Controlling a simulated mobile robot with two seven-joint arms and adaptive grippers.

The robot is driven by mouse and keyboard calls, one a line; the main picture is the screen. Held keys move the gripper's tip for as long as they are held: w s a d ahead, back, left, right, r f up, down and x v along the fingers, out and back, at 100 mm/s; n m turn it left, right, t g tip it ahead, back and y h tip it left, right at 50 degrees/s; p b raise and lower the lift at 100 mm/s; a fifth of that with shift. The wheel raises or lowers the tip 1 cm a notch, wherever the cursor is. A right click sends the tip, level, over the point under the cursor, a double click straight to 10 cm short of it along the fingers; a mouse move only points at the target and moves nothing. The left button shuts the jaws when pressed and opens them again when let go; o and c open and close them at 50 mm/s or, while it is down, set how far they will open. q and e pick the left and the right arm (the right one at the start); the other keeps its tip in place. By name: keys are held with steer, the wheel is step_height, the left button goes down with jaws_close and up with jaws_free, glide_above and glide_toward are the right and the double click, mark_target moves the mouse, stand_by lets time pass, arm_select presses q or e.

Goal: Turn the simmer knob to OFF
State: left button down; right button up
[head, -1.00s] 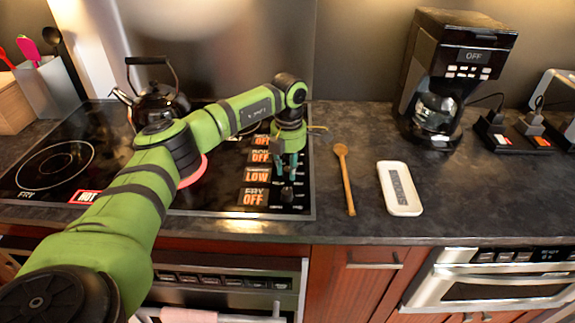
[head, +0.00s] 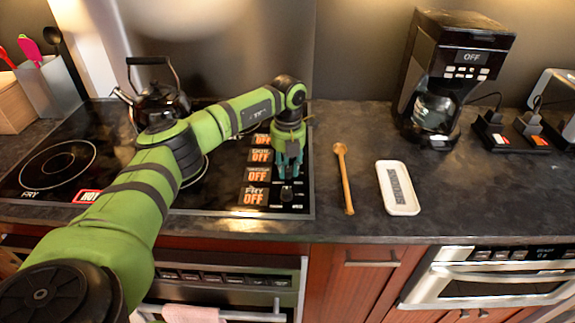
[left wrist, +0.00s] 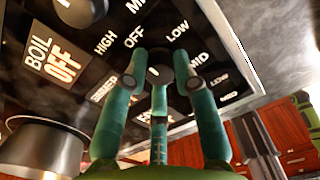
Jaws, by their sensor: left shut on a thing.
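My left gripper (head: 288,176) points down over the knob column at the cooktop's right side. In the left wrist view its teal fingers (left wrist: 162,82) are shut around a dark knob with a white mark, the simmer knob (left wrist: 160,73). Printed OFF, LOW, MID and HIGH marks surround it. In the head view the fingers hide this knob. The simmer display (head: 257,174) reads OFF in orange. The fry display (head: 254,196) below it and the boil display (left wrist: 55,60) also read OFF. My right gripper is not in view.
A black kettle (head: 157,98) stands at the back of the cooktop (head: 110,150). A wooden spoon (head: 345,178) and a white spoon rest (head: 398,188) lie to the right, and a coffee maker (head: 455,75) stands behind them. The fry knob (head: 287,193) is close below my fingers.

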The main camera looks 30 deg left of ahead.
mark_target(289, 168)
arm_select(q)
steer(key=shift+w+r, duration=0.2)
stand_by(0.4)
steer(key=c, duration=1)
jaws_free()
steer(key=shift+f, duration=0.15)
step_height(289, 168, up, 12)
steer(key=shift+r, duration=0.1)
